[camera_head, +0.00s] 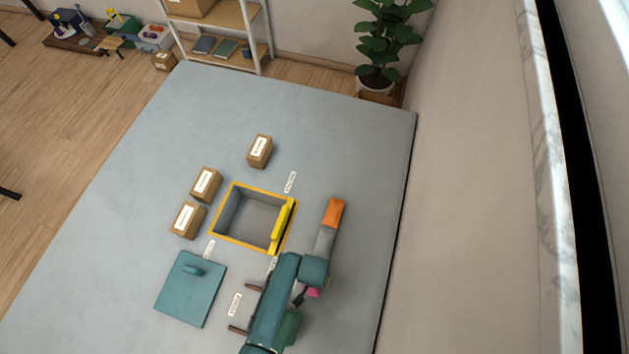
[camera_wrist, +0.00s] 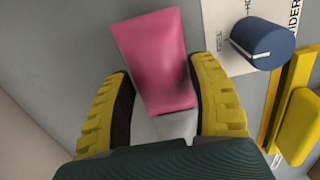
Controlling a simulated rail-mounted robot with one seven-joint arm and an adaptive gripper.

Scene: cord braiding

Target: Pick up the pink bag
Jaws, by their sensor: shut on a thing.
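The pink bag (camera_wrist: 158,60) lies between the yellow fingers of my gripper (camera_wrist: 163,72) in the wrist view, and the fingers are shut on it. Its wide end sticks out past the fingertips. In the head view only a small part of the pink bag (camera_head: 313,293) shows beside my teal arm, which hides the rest of it and most of the gripper. I cannot tell whether the bag still touches the grey surface. A light grey piece (camera_wrist: 165,127) shows below the pink bag in the wrist view.
An orange bag (camera_head: 334,212) and a grey bag (camera_head: 325,241) lie in line beyond the gripper. A yellow-rimmed open box (camera_head: 226,237) with a yellow bar (camera_head: 282,222) stands to the left. A blue cylinder (camera_wrist: 258,40) is close to the right finger. A teal lid (camera_head: 188,298) lies farther left.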

